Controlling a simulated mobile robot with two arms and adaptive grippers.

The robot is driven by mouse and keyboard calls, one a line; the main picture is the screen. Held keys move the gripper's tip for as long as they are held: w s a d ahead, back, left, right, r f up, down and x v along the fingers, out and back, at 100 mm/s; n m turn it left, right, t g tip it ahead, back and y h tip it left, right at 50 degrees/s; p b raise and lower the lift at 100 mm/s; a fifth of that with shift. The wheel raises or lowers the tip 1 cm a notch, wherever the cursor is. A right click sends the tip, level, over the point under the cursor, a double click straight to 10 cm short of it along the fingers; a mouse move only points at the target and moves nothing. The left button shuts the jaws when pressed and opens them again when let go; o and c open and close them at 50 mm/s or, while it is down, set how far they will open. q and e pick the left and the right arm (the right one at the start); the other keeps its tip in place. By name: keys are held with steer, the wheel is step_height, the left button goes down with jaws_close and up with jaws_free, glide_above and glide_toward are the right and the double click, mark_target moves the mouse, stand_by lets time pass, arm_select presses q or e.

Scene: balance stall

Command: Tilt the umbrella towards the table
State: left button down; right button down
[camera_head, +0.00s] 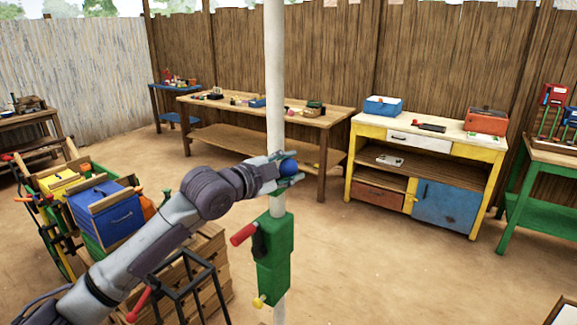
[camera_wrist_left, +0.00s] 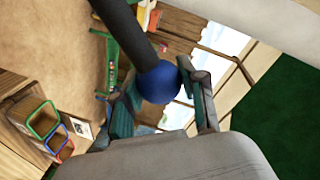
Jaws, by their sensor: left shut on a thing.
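The white umbrella pole (camera_head: 276,90) stands upright in the middle of the head view; its canopy is out of view. A green box (camera_head: 273,258) is fixed on the pole, with a red-handled crank (camera_head: 243,235) and a small yellow knob (camera_head: 259,301). My left gripper (camera_head: 287,170) is at the pole above the box, shut on a blue ball knob (camera_head: 289,166). In the left wrist view the blue knob (camera_wrist_left: 158,82) sits between the fingers at the end of a dark rod (camera_wrist_left: 122,25). My right gripper is not in view.
A long wooden table (camera_head: 338,117) stands behind the pole, with small items on top. A yellow workbench (camera_head: 455,145) and a green stand (camera_head: 540,205) are at the right. A loaded cart (camera_head: 105,213) and wooden crates (camera_head: 208,268) are at the left.

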arm_select(q)
steer(key=shift+f, duration=0.15)
steer(key=c, duration=0.6)
jaws_free()
steer(key=shift+d, duration=0.1)
steer(key=shift+c, duration=0.2)
steer(key=shift+s, duration=0.1)
steer(key=v, duration=1.2)
